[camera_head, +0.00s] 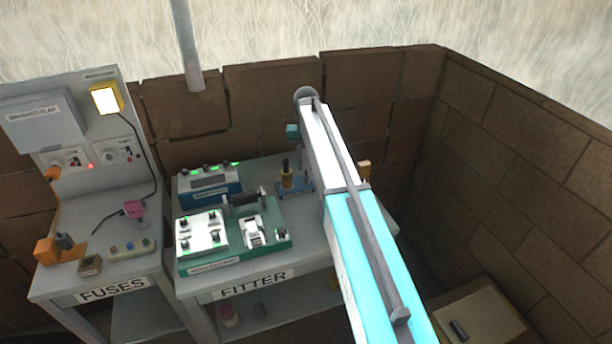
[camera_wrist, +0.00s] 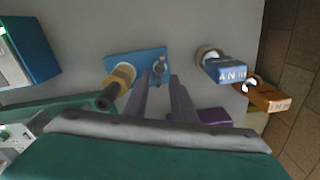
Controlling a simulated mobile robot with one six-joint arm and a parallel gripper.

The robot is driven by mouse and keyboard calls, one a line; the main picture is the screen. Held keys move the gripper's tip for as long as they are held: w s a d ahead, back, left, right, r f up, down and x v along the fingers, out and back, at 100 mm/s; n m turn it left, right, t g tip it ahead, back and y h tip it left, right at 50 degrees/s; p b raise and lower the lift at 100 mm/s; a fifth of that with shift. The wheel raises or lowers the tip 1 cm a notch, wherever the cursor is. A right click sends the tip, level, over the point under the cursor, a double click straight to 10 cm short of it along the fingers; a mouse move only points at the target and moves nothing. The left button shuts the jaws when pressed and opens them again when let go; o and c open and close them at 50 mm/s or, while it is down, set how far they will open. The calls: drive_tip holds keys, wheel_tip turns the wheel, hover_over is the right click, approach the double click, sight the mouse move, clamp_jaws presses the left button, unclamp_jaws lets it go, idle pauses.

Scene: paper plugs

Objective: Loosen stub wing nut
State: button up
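In the wrist view a small grey metal stub with a wing nut (camera_wrist: 159,68) stands on a blue base plate (camera_wrist: 122,60). My gripper (camera_wrist: 160,82) shows two dark fingers, apart, pointing at the plate, with the wing nut in line with the gap between their tips. I cannot tell whether the fingers touch it. A brass cylinder with a dark handle (camera_wrist: 118,82) stands on the same plate, close to the left finger. In the head view the brass and black piece (camera_head: 287,176) shows on the bench, while my arm hides the stub and gripper.
A blue tagged piece (camera_wrist: 230,71) and an orange tagged piece (camera_wrist: 266,97) stand right of the fingers, with a purple object (camera_wrist: 214,116) nearer. On the fitter bench are a green board (camera_head: 232,262) and a blue box (camera_head: 222,196). Brick walls close the back and right.

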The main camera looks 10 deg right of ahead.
sight(306, 174)
drive_tip(key=shift+f, duration=0.15)
idle(0.4)
drive_tip(key=shift+f+b, duration=0.65)
drive_tip(key=shift+f, duration=1.15)
clamp_jaws()
unclamp_jaws()
